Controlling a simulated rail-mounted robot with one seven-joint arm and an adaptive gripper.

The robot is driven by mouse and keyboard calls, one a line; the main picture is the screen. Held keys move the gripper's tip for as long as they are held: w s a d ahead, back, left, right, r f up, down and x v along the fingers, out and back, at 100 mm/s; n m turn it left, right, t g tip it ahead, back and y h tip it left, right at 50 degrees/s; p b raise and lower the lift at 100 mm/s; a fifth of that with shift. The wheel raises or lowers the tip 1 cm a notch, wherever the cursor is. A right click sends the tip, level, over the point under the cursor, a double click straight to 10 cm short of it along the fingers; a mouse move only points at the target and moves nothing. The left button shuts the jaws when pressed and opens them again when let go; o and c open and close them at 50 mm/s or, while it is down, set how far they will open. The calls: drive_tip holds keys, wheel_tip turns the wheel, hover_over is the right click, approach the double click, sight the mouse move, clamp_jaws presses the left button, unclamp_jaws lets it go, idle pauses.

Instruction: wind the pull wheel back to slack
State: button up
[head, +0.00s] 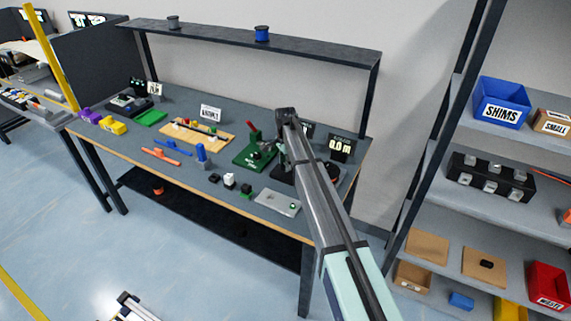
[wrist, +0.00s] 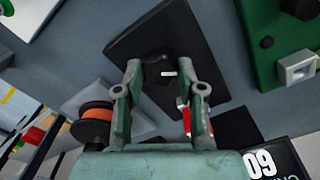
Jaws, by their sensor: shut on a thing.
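In the wrist view, the pull wheel (wrist: 157,62) is a dark round knob with a small white mark, standing on a black base plate (wrist: 133,45). My gripper (wrist: 160,73) has one finger on each side of the wheel and is shut on it. The fingers hide parts of the wheel's sides. In the head view, my arm reaches over the right part of the bench and hides the wheel, with the black base (head: 281,175) partly showing beside it.
A green device (head: 256,154) with a red lever stands left of my arm. A display reading "0.0 M" (head: 341,145) stands behind. An orange spool (wrist: 97,112) sits at the left in the wrist view. A grey plate (head: 279,202) lies near the bench's front edge.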

drive_tip(key=n+b, duration=0.2)
drive_tip(key=n, duration=0.3)
drive_tip(key=shift+f+n, duration=0.1)
drive_tip(key=shift+n, duration=0.2)
drive_tip(key=n+b, duration=0.2)
drive_tip(key=n, duration=0.4)
drive_tip(key=n+b, duration=0.1)
drive_tip(key=n, duration=0.5)
drive_tip(key=shift+n, duration=0.3)
drive_tip(key=n+b, duration=0.1)
drive_tip(key=n, duration=0.5)
drive_tip(key=shift+s, duration=0.1)
drive_tip(key=o, duration=1.1)
drive_tip(key=shift+o, duration=0.2)
wheel_tip(320, 180, up, 12)
